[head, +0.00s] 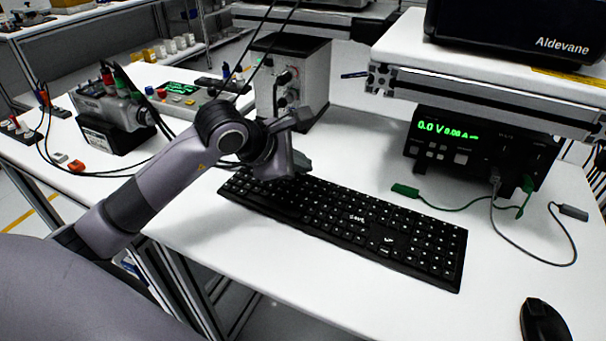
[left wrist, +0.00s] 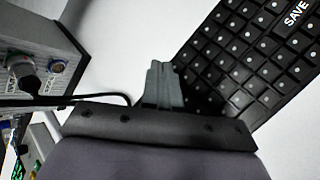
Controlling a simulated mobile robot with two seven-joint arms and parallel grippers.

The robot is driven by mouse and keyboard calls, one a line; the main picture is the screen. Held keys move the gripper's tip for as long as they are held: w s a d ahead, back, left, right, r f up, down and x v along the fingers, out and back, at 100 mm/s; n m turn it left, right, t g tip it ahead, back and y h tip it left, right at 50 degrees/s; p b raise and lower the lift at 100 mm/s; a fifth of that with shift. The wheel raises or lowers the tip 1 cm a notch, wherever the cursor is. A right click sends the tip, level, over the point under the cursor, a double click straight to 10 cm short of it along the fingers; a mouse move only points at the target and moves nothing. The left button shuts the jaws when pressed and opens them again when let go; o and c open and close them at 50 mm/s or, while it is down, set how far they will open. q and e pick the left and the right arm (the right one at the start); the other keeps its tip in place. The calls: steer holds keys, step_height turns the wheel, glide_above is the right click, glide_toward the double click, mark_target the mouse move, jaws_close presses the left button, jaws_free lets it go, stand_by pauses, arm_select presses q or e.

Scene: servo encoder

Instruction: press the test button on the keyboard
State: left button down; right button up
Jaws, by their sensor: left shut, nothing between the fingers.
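The black keyboard (head: 340,222) lies flat on the white table. One key reads "SAVE" in white letters (head: 357,218), and another marked key lies right of it; I cannot make out a key reading "test". The keyboard also shows at the upper right in the left wrist view (left wrist: 262,60), with the "SAVE" key (left wrist: 296,13) at the corner. My left gripper (head: 300,163) is shut and empty over the keyboard's far left end. In the left wrist view its fingers (left wrist: 163,85) are together beside the keyboard's edge; whether they touch it I cannot tell. My right gripper is not in view.
A grey and black box (head: 300,80) with knobs stands behind my left gripper. A power supply (head: 480,148) with a green display sits under a shelf at the right, with cables in front. A black mouse (head: 545,322) lies at the lower right. A motor unit (head: 115,115) stands at left.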

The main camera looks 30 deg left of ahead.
arm_select(q)
steer(key=shift+f+b, duration=0.35)
stand_by(0.6)
steer(key=shift+r+p, duration=0.45)
steer(key=shift+r, duration=0.35)
step_height(320, 180, up, 5)
steer(key=p, duration=0.3)
stand_by(0.8)
